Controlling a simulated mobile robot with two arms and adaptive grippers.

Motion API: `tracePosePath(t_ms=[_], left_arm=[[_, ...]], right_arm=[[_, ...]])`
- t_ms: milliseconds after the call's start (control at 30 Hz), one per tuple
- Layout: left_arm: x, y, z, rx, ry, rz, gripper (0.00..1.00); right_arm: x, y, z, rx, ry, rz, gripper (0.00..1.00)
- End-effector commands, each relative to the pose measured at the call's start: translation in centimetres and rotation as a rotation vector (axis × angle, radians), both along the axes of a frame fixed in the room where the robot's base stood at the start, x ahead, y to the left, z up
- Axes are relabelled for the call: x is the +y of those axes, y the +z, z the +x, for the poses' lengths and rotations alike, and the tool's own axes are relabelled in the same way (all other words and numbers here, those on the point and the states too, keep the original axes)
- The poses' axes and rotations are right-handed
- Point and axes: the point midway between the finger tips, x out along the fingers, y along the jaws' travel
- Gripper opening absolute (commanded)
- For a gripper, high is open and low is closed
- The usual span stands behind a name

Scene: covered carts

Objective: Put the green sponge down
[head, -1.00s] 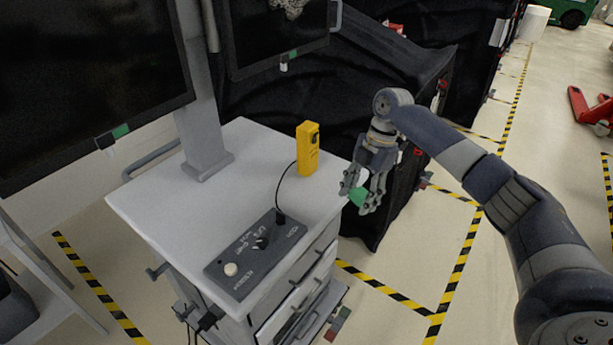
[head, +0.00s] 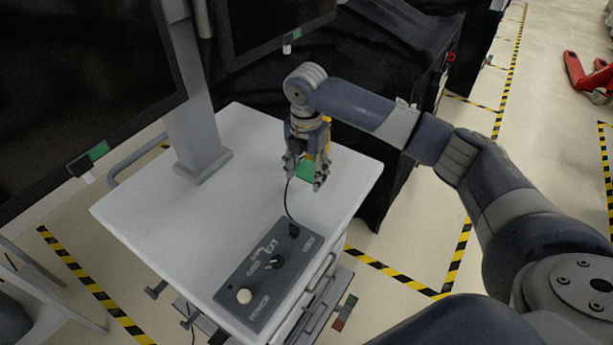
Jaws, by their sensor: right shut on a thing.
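The green sponge (head: 307,171) is between the fingers of my right gripper (head: 306,178), which is shut on it. The gripper points down over the back right part of the white cart top (head: 150,208). Whether the sponge touches the cart top, I cannot tell. My left gripper is not in view.
A yellow device (head: 326,137) is mostly hidden behind my right gripper, with a black cable running to a grey control box (head: 268,270) at the cart's front edge. A monitor post (head: 196,140) stands at the back left. The cart top's left part is clear.

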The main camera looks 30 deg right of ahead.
Motion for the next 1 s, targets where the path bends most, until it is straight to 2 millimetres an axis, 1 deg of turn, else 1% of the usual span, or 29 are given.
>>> tracePosePath(t_ms=[33,200,333,433,500,600,700,733,767,800,833,1000], left_arm=[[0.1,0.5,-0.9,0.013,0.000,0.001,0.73],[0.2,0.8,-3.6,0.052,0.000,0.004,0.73],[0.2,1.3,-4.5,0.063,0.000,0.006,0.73],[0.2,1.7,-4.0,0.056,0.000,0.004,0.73],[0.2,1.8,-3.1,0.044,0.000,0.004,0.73],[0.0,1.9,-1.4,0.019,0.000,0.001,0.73],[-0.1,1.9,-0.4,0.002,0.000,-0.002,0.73],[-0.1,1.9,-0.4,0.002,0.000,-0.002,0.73],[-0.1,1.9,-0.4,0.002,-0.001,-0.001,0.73],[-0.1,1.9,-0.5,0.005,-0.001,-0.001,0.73],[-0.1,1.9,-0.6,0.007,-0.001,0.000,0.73],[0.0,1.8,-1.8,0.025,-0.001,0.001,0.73]], right_arm=[[0.0,-0.7,-0.1,0.004,-0.001,0.000,0.38],[0.0,-2.6,0.0,0.001,-0.001,0.001,0.38],[0.0,-4.2,-0.1,0.003,0.000,0.001,0.38],[0.0,-5.6,-0.1,0.002,0.000,0.001,0.38],[0.0,-6.2,0.0,0.000,0.000,0.000,0.38],[0.0,-6.5,0.0,-0.001,0.000,0.001,0.38],[0.0,-6.5,-0.1,0.000,0.000,0.000,0.38],[0.0,-6.5,-0.1,0.000,0.000,0.000,0.55],[0.0,-6.5,-0.1,0.000,0.000,0.000,0.62],[0.0,-6.5,-0.1,0.000,0.000,0.000,0.71],[0.0,-6.5,-0.1,0.000,0.000,0.000,0.73],[0.0,-6.4,0.0,0.000,0.000,0.001,0.73]])
